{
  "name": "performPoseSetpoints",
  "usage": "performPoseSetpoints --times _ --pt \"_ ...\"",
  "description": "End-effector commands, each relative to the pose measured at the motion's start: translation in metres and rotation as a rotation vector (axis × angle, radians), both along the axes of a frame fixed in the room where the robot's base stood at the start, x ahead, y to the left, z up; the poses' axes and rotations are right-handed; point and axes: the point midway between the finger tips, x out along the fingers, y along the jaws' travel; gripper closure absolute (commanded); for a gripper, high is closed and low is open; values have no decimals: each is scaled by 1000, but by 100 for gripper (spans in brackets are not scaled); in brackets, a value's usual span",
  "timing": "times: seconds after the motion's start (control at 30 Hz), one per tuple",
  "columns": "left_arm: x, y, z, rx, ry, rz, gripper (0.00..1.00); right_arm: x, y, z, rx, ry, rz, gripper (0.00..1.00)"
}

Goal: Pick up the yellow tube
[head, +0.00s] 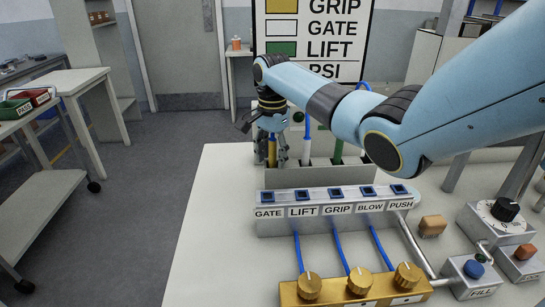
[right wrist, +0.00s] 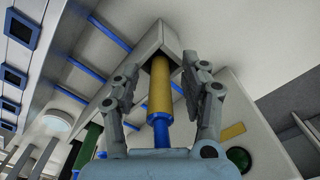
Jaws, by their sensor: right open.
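The yellow tube (head: 272,154) stands upright at the left of a row at the back of the table, in a grey holder (head: 315,178). In the right wrist view the yellow tube (right wrist: 160,85) has a blue end piece and runs between my fingers. My right gripper (head: 271,146) is open around it, one finger on each side. In the right wrist view the fingers of my right gripper (right wrist: 160,76) look apart from the tube. My left gripper is not in view.
A white tube (head: 306,150) and a green tube (head: 338,151) stand to the right. In front are a labelled port block (head: 335,212) with blue hoses and a brass knob block (head: 335,294). FILL and other button boxes (head: 476,276) are at right. The table's left part is clear.

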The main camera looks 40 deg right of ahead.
Motion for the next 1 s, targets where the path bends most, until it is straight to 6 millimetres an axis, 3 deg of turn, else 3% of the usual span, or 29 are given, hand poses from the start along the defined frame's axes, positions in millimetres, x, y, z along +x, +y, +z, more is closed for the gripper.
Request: performPoseSetpoints --times 0.17,0.53,0.83,1.0 --pt "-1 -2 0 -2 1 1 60 0 0 0 -1 -1 0 54" --pt "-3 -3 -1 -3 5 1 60 0 0 0 -1 -1 0 100" --pt "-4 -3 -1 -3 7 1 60 1 -1 5 -2 -2 0 100" --pt "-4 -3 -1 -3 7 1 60 2 -1 34 -2 -6 1 100"
